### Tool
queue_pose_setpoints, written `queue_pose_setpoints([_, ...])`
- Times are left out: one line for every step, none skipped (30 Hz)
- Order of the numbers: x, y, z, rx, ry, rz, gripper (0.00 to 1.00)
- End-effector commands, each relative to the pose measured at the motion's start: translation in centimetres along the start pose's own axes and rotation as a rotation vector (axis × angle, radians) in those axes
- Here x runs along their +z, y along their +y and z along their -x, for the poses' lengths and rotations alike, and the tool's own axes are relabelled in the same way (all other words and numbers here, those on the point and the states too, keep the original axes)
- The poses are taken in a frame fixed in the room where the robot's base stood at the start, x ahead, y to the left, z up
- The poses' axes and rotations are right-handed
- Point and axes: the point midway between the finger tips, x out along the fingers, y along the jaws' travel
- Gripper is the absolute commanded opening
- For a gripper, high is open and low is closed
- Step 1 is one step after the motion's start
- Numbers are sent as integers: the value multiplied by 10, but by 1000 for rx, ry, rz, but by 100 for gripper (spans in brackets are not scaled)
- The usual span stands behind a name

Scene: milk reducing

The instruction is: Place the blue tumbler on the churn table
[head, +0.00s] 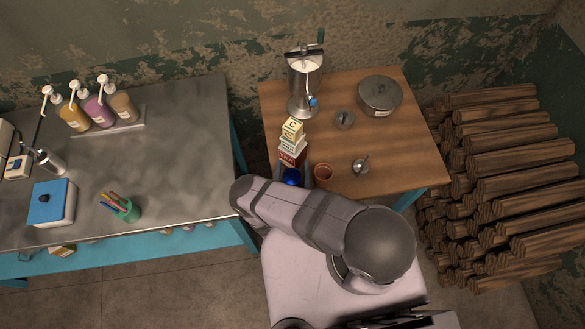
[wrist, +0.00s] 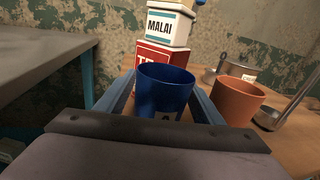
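The blue tumbler (head: 292,177) is at the front left of the wooden table (head: 390,150), partly hidden by my arm in the head view. In the wrist view the blue tumbler (wrist: 165,88) is upright between the two blue-grey fingers of my gripper (wrist: 163,92). The fingers reach along both sides of it; whether they press on it is not clear. Its base is hidden, so I cannot tell if it rests on the table. A metal churn-like vessel (head: 304,88) with a crank stands at the back left of the wooden table.
Stacked canisters (head: 291,145) stand just behind the tumbler. A terracotta cup (head: 323,172) is close on its right. A grey metal counter (head: 170,170) is at left. Stacked logs (head: 510,170) are at right.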

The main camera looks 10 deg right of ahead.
Motion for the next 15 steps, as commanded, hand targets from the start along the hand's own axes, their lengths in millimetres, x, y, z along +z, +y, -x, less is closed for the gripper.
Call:
queue_pose_setpoints([0, 0, 0, 0, 0, 0, 62])
queue_pose_setpoints([0, 0, 0, 0, 0, 0, 62])
queue_pose_setpoints([0, 0, 0, 0, 0, 0, 62])
queue_pose_setpoints([0, 0, 0, 0, 0, 0, 62])
queue_pose_setpoints([0, 0, 0, 0, 0, 0, 62])
queue_pose_setpoints([0, 0, 0, 0, 0, 0, 62])
queue_pose_setpoints([0, 0, 0, 0, 0, 0, 62])
queue_pose_setpoints([0, 0, 0, 0, 0, 0, 62])
queue_pose_setpoints([1, 0, 0, 0, 0, 0, 62])
queue_pose_setpoints([1, 0, 0, 0, 0, 0, 62])
queue_pose_setpoints([2, 0, 0, 0, 0, 0, 62])
queue_pose_setpoints([3, 0, 0, 0, 0, 0, 62])
queue_pose_setpoints([2, 0, 1, 1, 0, 0, 62])
queue_pose_setpoints([1, 1, 2, 2, 1, 1, 62])
queue_pose_setpoints([1, 1, 4, 2, 1, 1, 62])
